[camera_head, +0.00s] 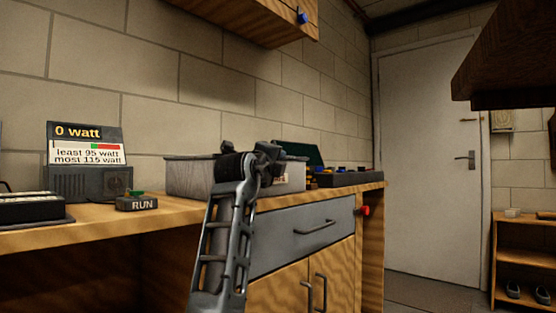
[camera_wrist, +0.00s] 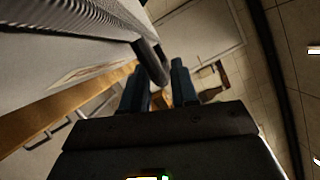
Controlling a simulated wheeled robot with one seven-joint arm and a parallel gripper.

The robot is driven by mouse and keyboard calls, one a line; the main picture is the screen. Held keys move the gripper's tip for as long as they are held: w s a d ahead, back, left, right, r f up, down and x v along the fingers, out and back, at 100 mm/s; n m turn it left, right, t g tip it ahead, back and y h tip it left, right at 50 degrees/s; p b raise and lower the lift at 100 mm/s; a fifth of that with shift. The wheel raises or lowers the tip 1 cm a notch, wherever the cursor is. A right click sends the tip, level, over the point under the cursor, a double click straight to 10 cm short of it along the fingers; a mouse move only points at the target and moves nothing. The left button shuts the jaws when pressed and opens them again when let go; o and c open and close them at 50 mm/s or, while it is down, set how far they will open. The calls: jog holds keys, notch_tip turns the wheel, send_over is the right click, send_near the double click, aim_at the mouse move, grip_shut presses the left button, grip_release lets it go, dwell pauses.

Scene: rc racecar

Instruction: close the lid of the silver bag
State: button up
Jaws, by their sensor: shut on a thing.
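A pale silver-grey box-shaped container, which I take for the silver bag (camera_head: 190,178), stands on the workbench behind my arm. Its middle is hidden, and I cannot tell how far its lid is open. In the wrist view a large grey side of it (camera_wrist: 50,70) fills the upper left, with a dark ribbed part (camera_wrist: 70,15) above. A dark rounded bar (camera_wrist: 151,62) runs along its edge and ends between the fingers of my gripper (camera_wrist: 160,82), which is shut on it. In the head view my gripper's fingertips are hidden behind the wrist.
On the workbench (camera_head: 120,217) a "0 watt" display (camera_head: 86,160) and a RUN button box (camera_head: 137,204) stand left of the container. A dark tray (camera_head: 343,178) and a green open case (camera_head: 300,150) are to its right. A wall cabinet (camera_head: 250,20) hangs above.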

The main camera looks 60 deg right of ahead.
jog(key=a+p, duration=0.1)
jog(key=a, duration=0.5)
jog(key=shift+s+f, duration=0.2)
jog(key=shift+f, duration=0.25)
jog(key=shift+a, duration=0.15)
